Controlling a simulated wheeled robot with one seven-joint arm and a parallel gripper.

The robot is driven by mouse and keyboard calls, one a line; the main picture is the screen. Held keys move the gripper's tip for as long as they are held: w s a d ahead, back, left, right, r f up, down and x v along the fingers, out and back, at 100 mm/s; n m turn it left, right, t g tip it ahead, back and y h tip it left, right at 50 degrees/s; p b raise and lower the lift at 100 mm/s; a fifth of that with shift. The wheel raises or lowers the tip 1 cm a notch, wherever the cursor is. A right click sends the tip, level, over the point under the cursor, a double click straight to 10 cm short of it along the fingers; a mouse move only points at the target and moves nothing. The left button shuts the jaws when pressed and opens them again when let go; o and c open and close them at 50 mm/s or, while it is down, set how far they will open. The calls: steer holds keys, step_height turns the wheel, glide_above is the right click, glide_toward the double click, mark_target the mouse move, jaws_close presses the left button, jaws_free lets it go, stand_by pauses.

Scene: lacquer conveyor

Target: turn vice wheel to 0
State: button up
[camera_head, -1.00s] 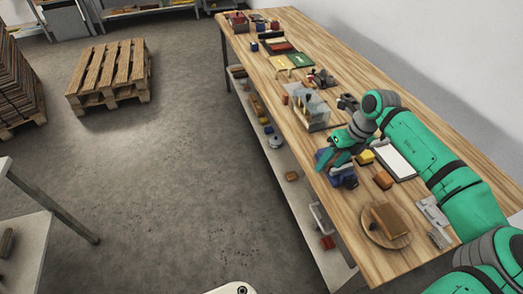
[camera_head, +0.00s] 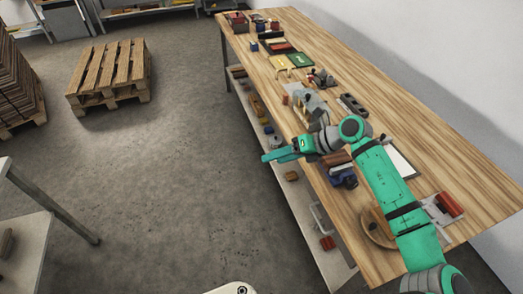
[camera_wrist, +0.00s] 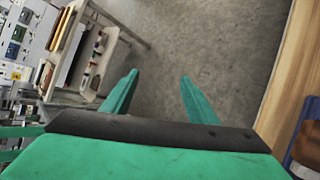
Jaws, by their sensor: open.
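The blue vice (camera_head: 344,180) sits at the front edge of the wooden workbench (camera_head: 440,124), partly behind my arm. A blue edge at the lower right of the wrist view (camera_wrist: 306,146) looks like part of it. Its wheel and any marking on it are too small or hidden to tell. My gripper (camera_head: 266,158) is off the bench's front edge, to the left of the vice and apart from it. In the wrist view my gripper (camera_wrist: 158,80) has its two fingers spread, with only floor between them.
A brown block (camera_head: 336,158) is right behind the vice. A round wooden board (camera_head: 372,232) and a red-brown block (camera_head: 449,204) are nearer. A black fixture (camera_head: 352,104) and a clear box (camera_head: 308,104) stand farther along. The floor (camera_head: 180,190) left of the bench is free.

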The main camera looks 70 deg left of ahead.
steer(key=s+a+r+g+y, duration=0.2)
steer(key=s+r, duration=0.1)
steer(key=s, duration=0.2)
steer(key=shift+r+g, duration=0.2)
steer(key=shift+g, duration=0.1)
